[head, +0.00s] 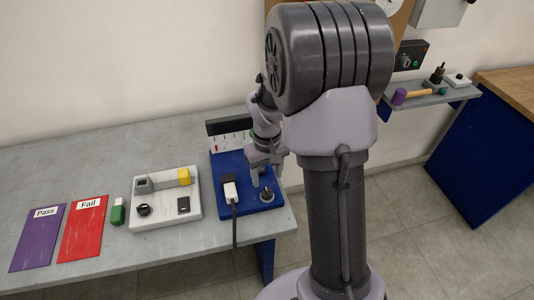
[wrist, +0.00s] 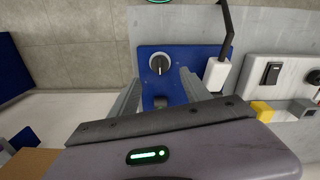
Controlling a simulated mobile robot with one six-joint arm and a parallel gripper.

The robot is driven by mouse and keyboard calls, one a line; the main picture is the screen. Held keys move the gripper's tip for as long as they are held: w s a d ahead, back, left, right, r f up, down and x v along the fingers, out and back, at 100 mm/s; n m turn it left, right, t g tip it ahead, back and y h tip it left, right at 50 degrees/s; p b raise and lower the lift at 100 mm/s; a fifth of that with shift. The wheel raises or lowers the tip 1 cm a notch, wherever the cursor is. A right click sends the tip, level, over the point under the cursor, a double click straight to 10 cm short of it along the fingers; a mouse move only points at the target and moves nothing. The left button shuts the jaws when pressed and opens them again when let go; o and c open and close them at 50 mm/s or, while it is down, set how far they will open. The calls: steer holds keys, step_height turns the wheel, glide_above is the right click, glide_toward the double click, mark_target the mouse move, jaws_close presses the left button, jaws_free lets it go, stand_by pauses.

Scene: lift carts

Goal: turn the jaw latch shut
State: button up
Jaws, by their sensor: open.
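A dark knob on a pale round base (head: 266,196), which looks like the jaw latch, sits at the front right of the blue board (head: 232,205). It also shows in the wrist view (wrist: 160,64), with its dark handle nearly upright in the picture. My gripper (head: 265,174) is open and above the board, behind the knob in the head view. In the wrist view my gripper (wrist: 160,90) has its fingers apart with nothing held between them. A small grey part (wrist: 160,102) on the board shows between the fingers, partly hidden by my gripper body.
A white plug with a black cable (head: 230,191) sits beside the knob on the board. A white panel with switches (head: 165,212) stands to the left, then a green item (head: 117,212) and red (head: 83,228) and purple (head: 38,237) mats. The bench's front right corner is clear.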

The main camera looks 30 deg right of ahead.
step_height(320, 180, up, 10)
steer(key=p, duration=0.2)
